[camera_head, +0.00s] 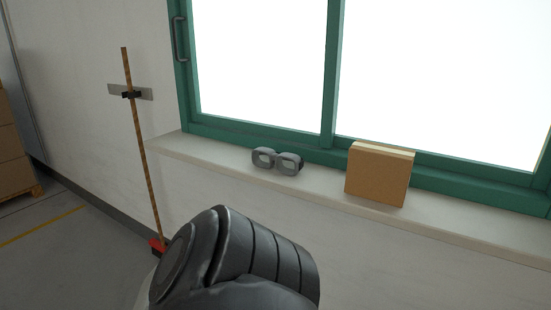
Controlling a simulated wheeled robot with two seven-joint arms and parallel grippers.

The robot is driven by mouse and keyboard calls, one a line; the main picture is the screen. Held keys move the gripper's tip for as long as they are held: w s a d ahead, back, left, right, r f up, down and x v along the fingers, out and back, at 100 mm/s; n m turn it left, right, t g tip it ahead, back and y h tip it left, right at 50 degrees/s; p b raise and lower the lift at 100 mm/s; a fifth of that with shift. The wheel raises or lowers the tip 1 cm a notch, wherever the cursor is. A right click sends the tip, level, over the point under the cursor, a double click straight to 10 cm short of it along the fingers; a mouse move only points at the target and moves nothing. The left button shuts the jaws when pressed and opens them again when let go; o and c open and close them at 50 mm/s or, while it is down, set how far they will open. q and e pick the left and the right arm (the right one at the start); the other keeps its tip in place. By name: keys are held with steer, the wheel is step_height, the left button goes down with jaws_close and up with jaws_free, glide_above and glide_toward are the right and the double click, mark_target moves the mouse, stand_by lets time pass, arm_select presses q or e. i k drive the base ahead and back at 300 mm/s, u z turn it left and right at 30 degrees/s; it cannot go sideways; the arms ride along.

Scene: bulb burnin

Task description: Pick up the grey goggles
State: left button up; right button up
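The grey goggles (277,161) sit on the pale window sill (225,162), near the green window frame and left of a brown box. Their two light lenses face outward into the room. Nothing touches them. A dark grey link of my own arm shows at the bottom middle, below and in front of the sill. Neither of my grippers is in view.
The brown box (379,175) stands upright on the sill, right of the goggles. A broom-like pole (141,150) with a red foot hangs in a wall clip at left. Stacked cartons (14,150) stand at far left. The sill between goggles and box is clear.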

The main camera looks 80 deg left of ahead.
mark_target(288, 164)
steer(key=u, duration=5.1)
steer(key=i, duration=1.6)
steer(key=z, duration=3.05)
